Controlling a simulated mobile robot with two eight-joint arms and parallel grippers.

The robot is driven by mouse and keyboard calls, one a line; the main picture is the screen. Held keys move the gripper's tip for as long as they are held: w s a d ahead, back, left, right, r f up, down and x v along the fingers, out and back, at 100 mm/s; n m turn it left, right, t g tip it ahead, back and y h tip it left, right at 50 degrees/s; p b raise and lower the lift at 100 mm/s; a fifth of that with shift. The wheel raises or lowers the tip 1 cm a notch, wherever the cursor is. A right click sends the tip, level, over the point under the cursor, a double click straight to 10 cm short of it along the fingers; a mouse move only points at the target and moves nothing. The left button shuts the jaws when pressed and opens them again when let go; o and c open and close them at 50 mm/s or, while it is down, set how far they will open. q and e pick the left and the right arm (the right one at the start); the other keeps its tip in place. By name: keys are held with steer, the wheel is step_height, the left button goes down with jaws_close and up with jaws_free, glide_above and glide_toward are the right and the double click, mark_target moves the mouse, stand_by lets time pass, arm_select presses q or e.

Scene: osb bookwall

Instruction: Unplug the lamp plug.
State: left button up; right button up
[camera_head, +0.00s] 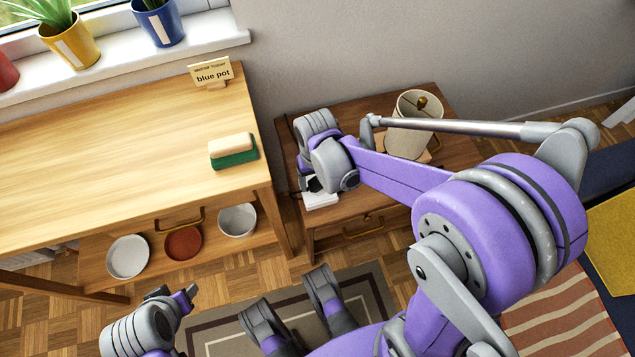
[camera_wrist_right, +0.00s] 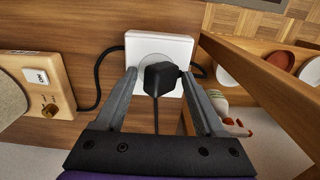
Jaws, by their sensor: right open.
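The black lamp plug (camera_wrist_right: 161,80) sits in the round recess of a white socket block (camera_wrist_right: 176,48) in the right wrist view. A thin black cord (camera_wrist_right: 157,113) runs from the plug toward my palm. My right gripper (camera_wrist_right: 160,75) is open, one finger on each side of the plug, with a gap visible on the left; right-side contact is unclear. In the head view, my right wrist hides the plug, and only part of the white block (camera_head: 320,198) shows. The lamp (camera_head: 412,125) stands on the side table. My left gripper (camera_head: 178,294) is low at the left, its finger gap unclear.
The small wooden side table (camera_head: 368,212) stands against the wall. Left of it is a wooden desk (camera_head: 110,135) with a green-and-cream sponge (camera_head: 232,150), a "blue pot" sign (camera_head: 211,73) and bowls on its lower shelf. In the wrist view, the lamp base (camera_wrist_right: 50,85) reads "ON".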

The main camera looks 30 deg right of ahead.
mark_target(316, 181)
steer(key=shift+a+f, duration=0.1)
steer(key=shift+a, duration=0.05)
steer(key=shift+s, duration=0.1)
jaws_close()
stand_by(0.3)
steer(key=shift+r+p, duration=0.4)
steer(key=shift+r, duration=0.1)
steer(key=shift+r+p, duration=1.75)
steer(key=shift+r, duration=0.85)
